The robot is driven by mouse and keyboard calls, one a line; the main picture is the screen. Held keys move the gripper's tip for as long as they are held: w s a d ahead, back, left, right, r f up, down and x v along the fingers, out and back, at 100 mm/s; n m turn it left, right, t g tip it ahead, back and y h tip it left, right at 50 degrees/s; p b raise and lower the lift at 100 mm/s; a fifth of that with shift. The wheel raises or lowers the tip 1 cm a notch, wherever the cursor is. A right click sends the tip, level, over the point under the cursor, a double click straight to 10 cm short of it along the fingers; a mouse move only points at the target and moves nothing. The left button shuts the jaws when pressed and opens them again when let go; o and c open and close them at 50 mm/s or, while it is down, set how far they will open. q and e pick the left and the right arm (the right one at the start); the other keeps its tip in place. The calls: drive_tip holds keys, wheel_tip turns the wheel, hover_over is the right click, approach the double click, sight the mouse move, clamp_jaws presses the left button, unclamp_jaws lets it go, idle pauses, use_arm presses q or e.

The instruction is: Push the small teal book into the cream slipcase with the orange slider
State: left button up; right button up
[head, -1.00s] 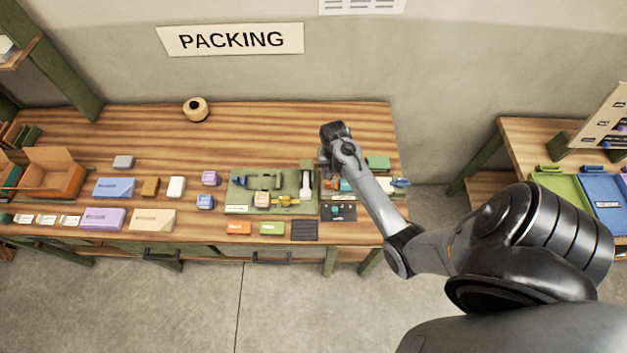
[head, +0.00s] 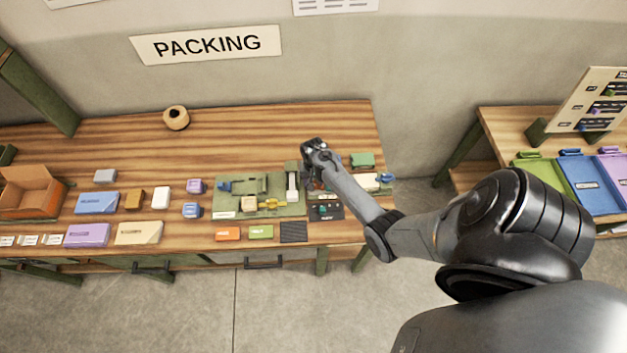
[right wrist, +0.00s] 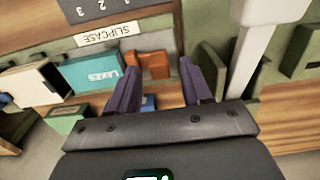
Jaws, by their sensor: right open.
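In the right wrist view the small teal book (right wrist: 88,74), marked LAKES, lies flat in a channel. The cream slipcase (right wrist: 30,88) is left of it, its dark open mouth facing the book. The book's left end is at the mouth; I cannot tell if it is inside. The orange slider (right wrist: 150,66) stands at the book's right end. My right gripper (right wrist: 158,68) is open, its two dark fingers pointing towards the slider; contact is unclear. In the head view my right arm hides the book, and the slipcase (head: 366,183) shows right of it. My left gripper is out of view.
A pale upright post (right wrist: 254,50) stands close right of the fingers in the wrist view. A green block (head: 362,160) lies behind the slipcase. A green binding mat (head: 225,207) is left of my arm.

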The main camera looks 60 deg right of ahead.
drive_tip(key=shift+f, duration=0.2)
clamp_jaws()
idle(0.3)
